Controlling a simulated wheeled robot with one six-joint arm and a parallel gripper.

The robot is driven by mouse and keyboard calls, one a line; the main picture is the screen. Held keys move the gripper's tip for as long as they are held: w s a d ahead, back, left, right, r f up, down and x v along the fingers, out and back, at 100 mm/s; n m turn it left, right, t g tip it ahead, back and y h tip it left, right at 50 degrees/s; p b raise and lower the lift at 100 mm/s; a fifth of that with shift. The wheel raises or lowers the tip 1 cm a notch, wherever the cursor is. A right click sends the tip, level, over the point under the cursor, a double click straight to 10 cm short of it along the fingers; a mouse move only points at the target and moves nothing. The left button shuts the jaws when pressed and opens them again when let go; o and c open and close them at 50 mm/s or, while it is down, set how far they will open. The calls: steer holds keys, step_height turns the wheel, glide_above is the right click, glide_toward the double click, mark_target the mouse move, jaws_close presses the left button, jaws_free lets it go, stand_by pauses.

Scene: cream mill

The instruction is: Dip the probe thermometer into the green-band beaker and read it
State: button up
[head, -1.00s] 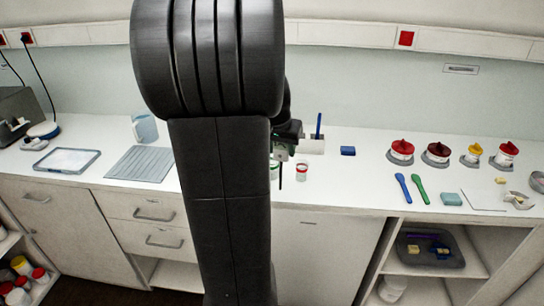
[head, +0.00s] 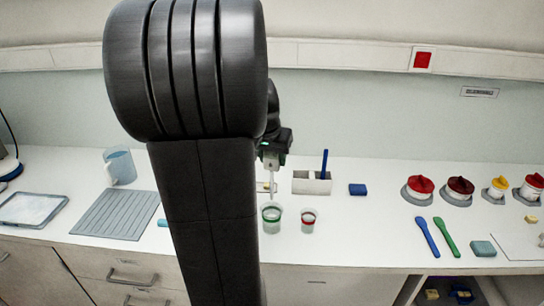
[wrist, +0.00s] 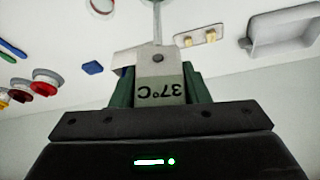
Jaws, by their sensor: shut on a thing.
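My gripper (head: 271,150) is shut on the probe thermometer (wrist: 160,88). In the wrist view its pale display shows 37°C, upside down. The thin metal probe also shows in the head view (head: 271,184), pointing down above the green-band beaker. I cannot tell whether its tip is inside the rim. The green-band beaker (head: 271,219) stands upright on the white counter, beside my arm. A similar red-band beaker (head: 308,221) stands just to its right.
A pale holder (head: 312,183) with a blue stick and a blue block (head: 357,189) stand behind the beakers. Red- and yellow-topped pots (head: 419,190) line the right. Blue and green spatulas (head: 427,236) lie before them. A jug (head: 119,166) and ribbed mat (head: 115,214) are left.

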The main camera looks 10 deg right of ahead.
mark_target(271, 184)
steer(key=shift+f+b, duration=4.25)
steer(key=shift+f, duration=1.4)
steer(key=shift+r+p, duration=4.1)
steer(key=shift+r, duration=1.65)
steer(key=shift+n+y+p, duration=0.3)
steer(key=shift+n+p, duration=0.1)
steer(key=shift+n, duration=0.4)
steer(key=shift+f+n, duration=0.1)
steer(key=shift+n, duration=0.5)
